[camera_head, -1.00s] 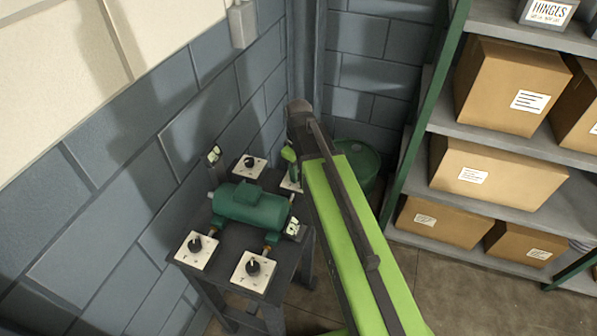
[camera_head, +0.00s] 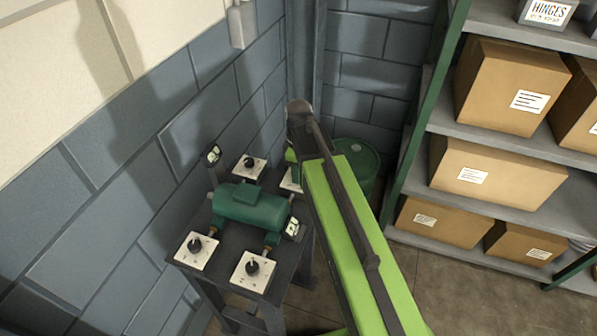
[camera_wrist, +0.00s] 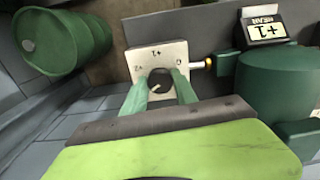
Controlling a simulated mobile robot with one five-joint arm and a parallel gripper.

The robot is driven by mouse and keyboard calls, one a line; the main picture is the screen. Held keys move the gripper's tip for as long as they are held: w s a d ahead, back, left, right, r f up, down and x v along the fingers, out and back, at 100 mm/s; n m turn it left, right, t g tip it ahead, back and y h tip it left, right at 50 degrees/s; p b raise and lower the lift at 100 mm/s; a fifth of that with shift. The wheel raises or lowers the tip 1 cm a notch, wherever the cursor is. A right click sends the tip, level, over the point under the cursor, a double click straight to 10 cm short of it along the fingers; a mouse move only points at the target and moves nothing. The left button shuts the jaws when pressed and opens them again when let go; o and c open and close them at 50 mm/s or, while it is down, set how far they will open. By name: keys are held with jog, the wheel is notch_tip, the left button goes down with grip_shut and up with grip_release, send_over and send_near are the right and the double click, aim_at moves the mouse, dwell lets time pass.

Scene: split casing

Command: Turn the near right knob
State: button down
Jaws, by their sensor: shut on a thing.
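In the wrist view my gripper (camera_wrist: 160,88) has its two green fingers shut on a dark round knob (camera_wrist: 158,80). The knob sits on a white plate (camera_wrist: 143,59) marked 0, +1 and +2. In the head view this plate (camera_head: 287,184) is at the table's far right corner, and my arm hides its knob. A gauge sign (camera_wrist: 264,28) reading NEAR +1 stands beside the green casing (camera_wrist: 268,85). In the head view, a knob (camera_head: 253,267) on the plate at the table's front right corner stands free, with nothing touching it.
The green motor-like casing (camera_head: 250,204) fills the middle of the dark table. Other knobs stand at front left (camera_head: 195,245) and back left (camera_head: 249,163). A green drum (camera_head: 358,165) stands behind my arm. Shelves with boxes (camera_head: 498,180) are at right.

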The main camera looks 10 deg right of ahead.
jog(key=shift+s, duration=0.1)
jog(key=c, duration=1)
grip_release()
jog(key=shift+o, duration=0.2)
jog(key=shift+r, duration=0.1)
notch_tip(320, 180, up, 17)
jog(key=p, duration=1.7)
jog(key=shift+r, duration=0.1)
jog(key=s+f+m+b, duration=0.8)
jog(key=f+m+b, duration=0.4)
jog(key=shift+s+f, duration=0.15)
jog(key=shift+f, duration=0.25)
